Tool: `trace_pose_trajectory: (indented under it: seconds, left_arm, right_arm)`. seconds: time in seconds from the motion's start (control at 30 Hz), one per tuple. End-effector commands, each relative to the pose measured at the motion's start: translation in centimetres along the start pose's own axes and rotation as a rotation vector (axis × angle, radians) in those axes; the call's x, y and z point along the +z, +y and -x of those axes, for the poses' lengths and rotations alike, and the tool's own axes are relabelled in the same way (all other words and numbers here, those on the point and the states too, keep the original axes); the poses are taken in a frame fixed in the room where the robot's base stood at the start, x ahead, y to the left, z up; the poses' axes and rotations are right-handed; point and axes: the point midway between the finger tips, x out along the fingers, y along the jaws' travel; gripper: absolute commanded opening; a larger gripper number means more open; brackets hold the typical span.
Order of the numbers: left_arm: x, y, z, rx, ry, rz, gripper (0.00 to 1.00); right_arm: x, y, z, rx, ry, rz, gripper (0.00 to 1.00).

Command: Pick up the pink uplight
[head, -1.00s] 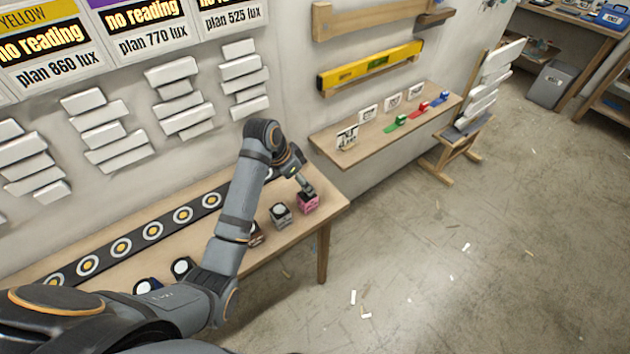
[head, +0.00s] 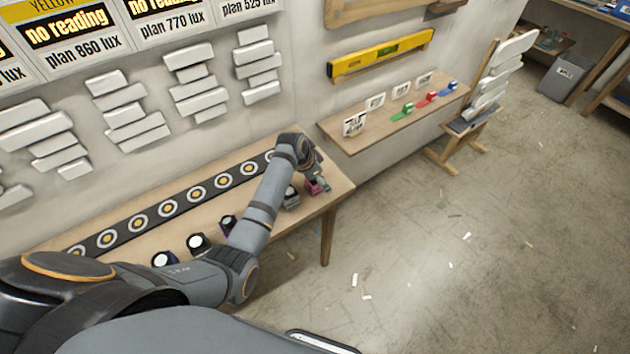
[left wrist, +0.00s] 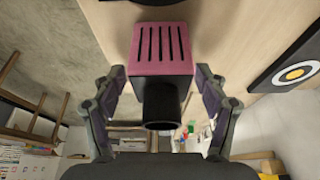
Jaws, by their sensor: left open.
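The pink uplight (head: 311,189) stands near the right end of the wooden bench (head: 338,190), partly hidden by my left gripper (head: 317,181). In the left wrist view the uplight (left wrist: 162,52) shows a pink slotted face and a black round tube. My left gripper (left wrist: 160,82) is open there, with one finger on each side of the pink body. Whether the fingers touch it, I cannot tell. My right gripper is not in view.
A grey uplight (head: 291,198) stands close left of the pink one, with several more dark ones further left. A black strip with ringed discs (head: 167,209) runs along the bench's back. A shelf (head: 360,137) hangs to the right.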

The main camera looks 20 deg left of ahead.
Motion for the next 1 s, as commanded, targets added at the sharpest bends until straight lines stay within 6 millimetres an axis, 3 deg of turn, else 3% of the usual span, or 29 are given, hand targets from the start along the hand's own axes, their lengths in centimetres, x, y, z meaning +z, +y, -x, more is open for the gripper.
trace_pose_trajectory:
  seconds: [0.1, 0.2, 0.67, 1.0]
  left_arm:
    - [0.0, 0.0, -0.1, -0.001, 0.001, 0.000, 0.74]
    - [0.0, 0.0, -0.1, -0.001, 0.001, 0.000, 0.71]
    - [-0.1, -0.1, 0.0, -0.001, 0.002, 0.000, 0.10]
    - [-0.4, -0.1, 0.6, -0.003, 0.002, 0.002, 0.10]
  right_arm:
    - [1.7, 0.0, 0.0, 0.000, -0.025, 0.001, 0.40]
    - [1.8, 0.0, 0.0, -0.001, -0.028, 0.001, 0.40]
    - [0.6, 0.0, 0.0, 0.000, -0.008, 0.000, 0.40]
    - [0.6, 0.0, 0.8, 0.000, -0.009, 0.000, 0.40]
